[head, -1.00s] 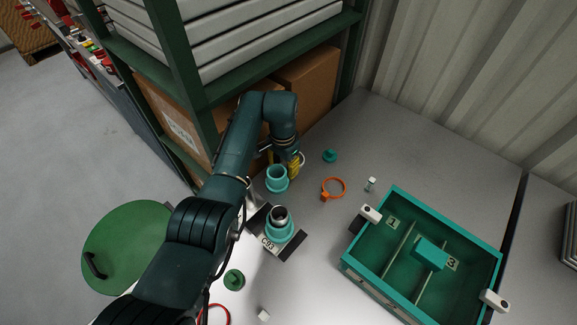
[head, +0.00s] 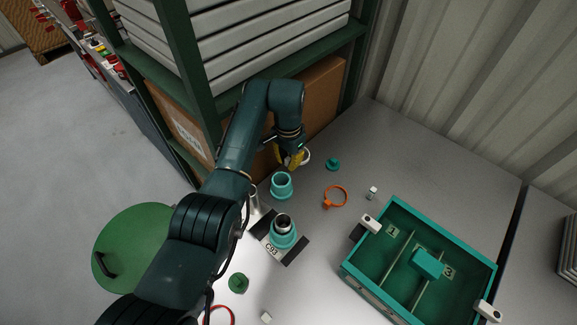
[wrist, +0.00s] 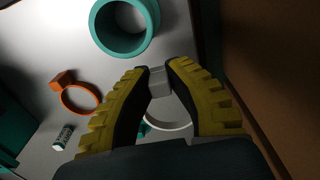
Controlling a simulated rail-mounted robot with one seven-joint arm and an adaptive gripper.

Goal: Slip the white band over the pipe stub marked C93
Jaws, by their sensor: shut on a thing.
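The white band (wrist: 182,124) is a thin ring with a block-like tab. My gripper (wrist: 158,80) is shut on the tab, with the ring partly hidden behind the yellow-ribbed fingers. In the head view the band (head: 306,158) shows at the right of my gripper (head: 295,163), apparently above the table near the cardboard box.
An orange ring (head: 335,197), a small teal piece (head: 333,164) and a small white cylinder (head: 373,193) lie to the right.

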